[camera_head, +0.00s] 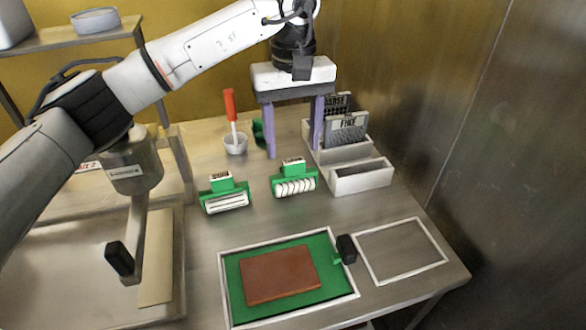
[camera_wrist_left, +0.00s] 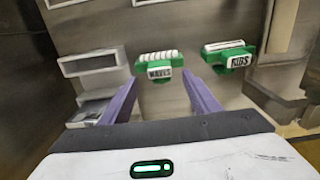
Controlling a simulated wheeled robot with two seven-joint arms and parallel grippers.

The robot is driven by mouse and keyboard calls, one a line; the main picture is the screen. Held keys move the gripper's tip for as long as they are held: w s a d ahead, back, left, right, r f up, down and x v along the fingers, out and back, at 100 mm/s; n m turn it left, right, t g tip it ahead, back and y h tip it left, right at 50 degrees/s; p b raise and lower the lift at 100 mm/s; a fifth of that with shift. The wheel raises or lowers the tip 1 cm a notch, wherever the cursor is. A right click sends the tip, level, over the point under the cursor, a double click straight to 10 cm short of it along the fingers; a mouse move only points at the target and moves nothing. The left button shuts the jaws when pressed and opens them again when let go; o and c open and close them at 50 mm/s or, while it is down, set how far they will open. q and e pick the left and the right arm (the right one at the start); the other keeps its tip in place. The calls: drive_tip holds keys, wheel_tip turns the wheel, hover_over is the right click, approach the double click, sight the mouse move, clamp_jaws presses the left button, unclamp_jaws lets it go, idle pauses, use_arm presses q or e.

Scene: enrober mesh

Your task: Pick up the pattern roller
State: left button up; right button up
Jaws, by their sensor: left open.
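Two pattern rollers with green holders stand on the table. The wavy white one, labelled WAVES (camera_head: 294,187), is at the middle; it also shows in the left wrist view (camera_wrist_left: 160,66), just beyond the fingertips. The one with straight ribs, labelled RIBS (camera_head: 226,201), stands to its left; it shows at the right in the left wrist view (camera_wrist_left: 230,55). My left gripper (camera_head: 293,151) is open and points down, its purple fingers behind the WAVES roller in the head view. Between the fingertips (camera_wrist_left: 159,78) nothing is held. My right gripper is not in view.
A rack (camera_head: 361,182) with labelled plates (camera_head: 345,131) stands close to the right finger. A cup (camera_head: 236,147) holding a red-handled tool (camera_head: 230,105) is left of the gripper. In front lie a green mat (camera_head: 240,312) with a brown slab (camera_head: 278,275) and an empty white outline (camera_head: 372,262).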

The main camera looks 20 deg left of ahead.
sight(293, 159)
use_arm(q)
wheel_tip(293, 159, down, 4)
drive_tip(key=shift+r, duration=0.25)
drive_tip(key=shift+c, duration=0.2)
clamp_jaws()
drive_tip(key=shift+r, duration=0.1)
wheel_tip(293, 159, up, 10)
idle(0.3)
